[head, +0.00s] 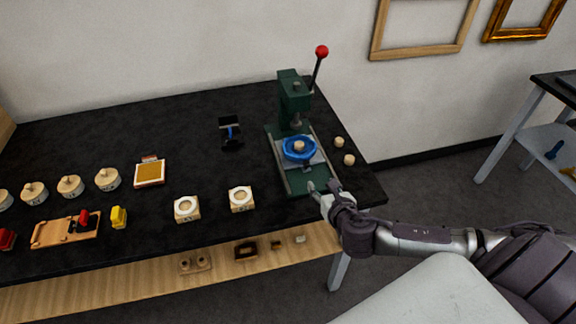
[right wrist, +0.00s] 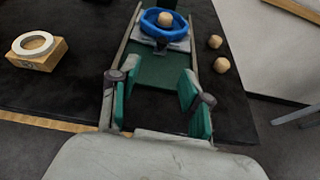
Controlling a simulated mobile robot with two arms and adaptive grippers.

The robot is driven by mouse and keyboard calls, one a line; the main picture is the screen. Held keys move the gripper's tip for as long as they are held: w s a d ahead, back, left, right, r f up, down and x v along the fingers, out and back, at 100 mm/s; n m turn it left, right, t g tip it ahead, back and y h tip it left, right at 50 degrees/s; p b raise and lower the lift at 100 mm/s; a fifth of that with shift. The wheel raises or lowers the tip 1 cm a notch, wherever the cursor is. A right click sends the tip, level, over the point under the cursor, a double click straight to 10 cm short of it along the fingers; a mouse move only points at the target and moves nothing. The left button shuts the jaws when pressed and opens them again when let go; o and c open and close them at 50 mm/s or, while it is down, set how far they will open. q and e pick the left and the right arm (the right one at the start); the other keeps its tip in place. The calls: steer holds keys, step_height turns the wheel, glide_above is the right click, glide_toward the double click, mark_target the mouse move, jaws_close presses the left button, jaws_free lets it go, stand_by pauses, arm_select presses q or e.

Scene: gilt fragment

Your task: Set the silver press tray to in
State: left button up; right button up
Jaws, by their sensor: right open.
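The green press (head: 292,100) with a red-knobbed lever stands at the right end of the black table. Its silver press tray (head: 312,165) sits on the rails of the green base and also shows in the right wrist view (right wrist: 180,46). A blue ring (head: 286,149) with a round wooden piece (head: 299,146) in it lies on the tray and hides much of it. My right gripper (head: 322,188) is at the front end of the base. In the right wrist view its fingers (right wrist: 157,98) are apart and empty, short of the tray. My left gripper is not in view.
Two wooden balls (head: 339,142) (head: 349,160) lie right of the press. Wooden blocks with white rings (head: 241,199) (head: 187,208) stand to its left. A small black-and-blue item (head: 231,132) lies farther back. A wooden shelf (head: 130,290) runs below the table front.

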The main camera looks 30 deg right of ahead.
mark_target(308, 165)
steer(key=shift+d+n, duration=0.2)
steer(key=shift+n, duration=0.2)
steer(key=shift+w, duration=0.25)
steer(key=p+x, duration=0.1)
steer(key=x, duration=1.2)
steer(key=shift+w+d, duration=0.15)
jaws_close()
